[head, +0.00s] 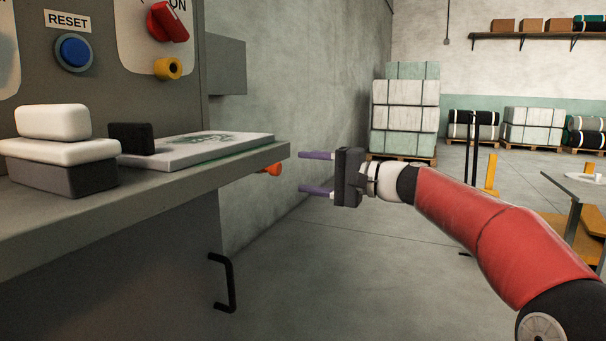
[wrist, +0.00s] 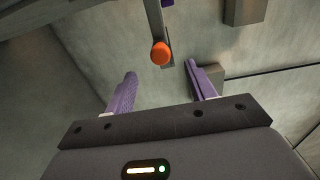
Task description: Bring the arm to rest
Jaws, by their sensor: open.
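In the wrist view my gripper (wrist: 158,85) also shows open, with an orange knob (wrist: 160,53) ahead of the fingers. The same orange knob (head: 272,169) sits by the shelf's right end in the head view, apart from the fingertips.
The machine's shelf (head: 200,162) holds stacked white and grey blocks (head: 55,150), a black block (head: 131,138) and a flat booklet (head: 198,150). A black handle (head: 228,282) sticks out below. Wrapped bales (head: 405,110) stand behind. A table (head: 580,188) is at right.

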